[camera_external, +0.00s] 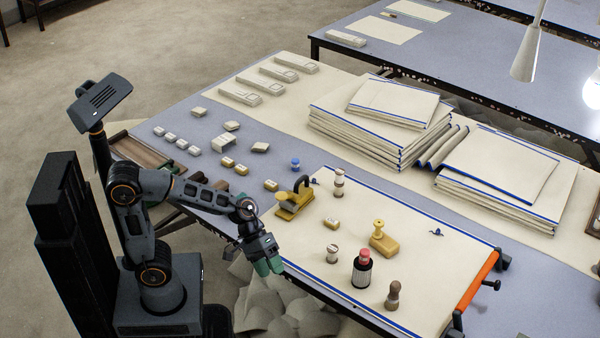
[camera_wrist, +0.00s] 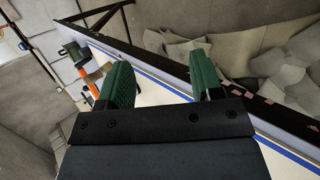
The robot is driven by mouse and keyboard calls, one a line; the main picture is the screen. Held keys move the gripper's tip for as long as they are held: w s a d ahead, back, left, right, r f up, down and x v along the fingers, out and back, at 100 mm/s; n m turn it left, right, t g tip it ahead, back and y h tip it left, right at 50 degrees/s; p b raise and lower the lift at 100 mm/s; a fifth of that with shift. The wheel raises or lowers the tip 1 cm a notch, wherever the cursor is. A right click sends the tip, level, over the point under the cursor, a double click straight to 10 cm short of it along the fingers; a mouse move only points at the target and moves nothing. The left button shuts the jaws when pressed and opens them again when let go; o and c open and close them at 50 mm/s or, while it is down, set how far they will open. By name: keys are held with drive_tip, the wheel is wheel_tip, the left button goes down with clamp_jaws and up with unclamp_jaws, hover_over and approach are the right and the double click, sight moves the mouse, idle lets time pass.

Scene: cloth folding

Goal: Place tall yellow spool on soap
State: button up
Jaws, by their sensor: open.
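A tall yellow spool (camera_external: 378,228) stands upright in the middle of the cream cloth in the external view. A yellow block, which looks like the soap (camera_external: 385,246), is directly under or just in front of it; I cannot tell whether the spool rests on it. My gripper (camera_external: 270,266) is at the table's near edge, left of and well apart from both, with its green fingers pointing down. In the wrist view my gripper (camera_wrist: 163,78) is open, with nothing between its fingers. I cannot make out the spool or soap in that view.
A red-topped dark spool (camera_external: 363,268), a brown peg (camera_external: 393,296) and a pale spool (camera_external: 332,254) stand near the soap. A yellow tool (camera_external: 293,204) lies left. An orange roller (camera_external: 478,280) edges the cloth at right. Stacked fabric boards (camera_external: 375,125) lie behind.

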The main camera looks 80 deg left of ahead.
drive_tip(key=s+a+f+m+g+y, duration=0.1)
drive_tip(key=s+a+f+m+y, duration=0.2)
drive_tip(key=s+a+m+y, duration=0.4)
drive_tip(key=s+a+m, duration=0.1)
drive_tip(key=s+m, duration=0.1)
drive_tip(key=s, duration=0.1)
drive_tip(key=shift+s+g+y, duration=0.2)
drive_tip(key=shift+g+y, duration=0.1)
drive_tip(key=shift+g, duration=0.1)
drive_tip(key=shift+r, duration=0.1)
